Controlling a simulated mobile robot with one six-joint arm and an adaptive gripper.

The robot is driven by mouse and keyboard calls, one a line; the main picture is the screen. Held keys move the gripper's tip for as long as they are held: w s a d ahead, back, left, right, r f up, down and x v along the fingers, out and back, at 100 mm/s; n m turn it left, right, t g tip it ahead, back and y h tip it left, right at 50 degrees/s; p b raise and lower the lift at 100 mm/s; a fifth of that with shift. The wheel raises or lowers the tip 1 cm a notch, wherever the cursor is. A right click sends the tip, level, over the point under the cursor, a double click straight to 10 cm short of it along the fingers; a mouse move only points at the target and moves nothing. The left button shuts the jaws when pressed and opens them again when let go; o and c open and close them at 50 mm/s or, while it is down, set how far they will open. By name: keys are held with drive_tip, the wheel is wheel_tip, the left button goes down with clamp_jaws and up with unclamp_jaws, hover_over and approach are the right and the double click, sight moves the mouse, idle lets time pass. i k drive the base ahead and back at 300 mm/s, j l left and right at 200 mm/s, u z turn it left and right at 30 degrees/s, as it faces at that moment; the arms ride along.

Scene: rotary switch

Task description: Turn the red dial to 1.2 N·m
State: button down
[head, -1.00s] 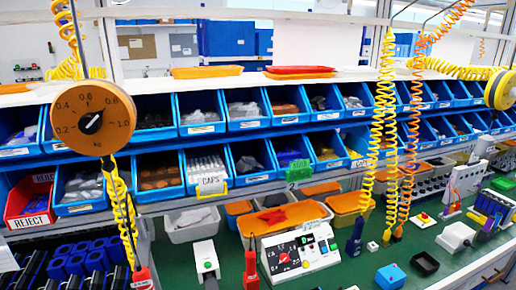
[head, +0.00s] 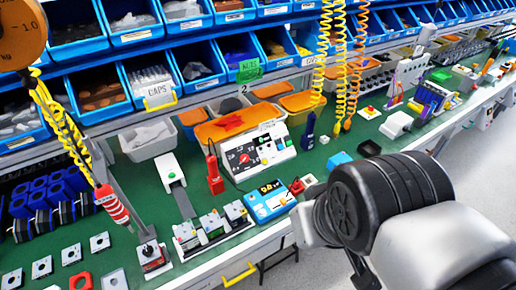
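The dial's scale and pointer are too small to read. My arm fills the lower right with its black ribbed joint and grey link, well to the right of the box and apart from it. The fingers of my gripper do not show.
A blue box with a yellow display (head: 269,200) and several small grey-green devices (head: 212,224) line the front edge. A red tool (head: 214,172) stands left of the control box. A red-handled tool (head: 112,204) and coiled yellow cords (head: 322,50) hang over the bench. Blue bins fill the back.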

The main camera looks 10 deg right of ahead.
sight(244, 158)
drive_tip(key=i+j+u, duration=0.45)
drive_tip(key=i+j, duration=0.25)
drive_tip(key=j, duration=0.15)
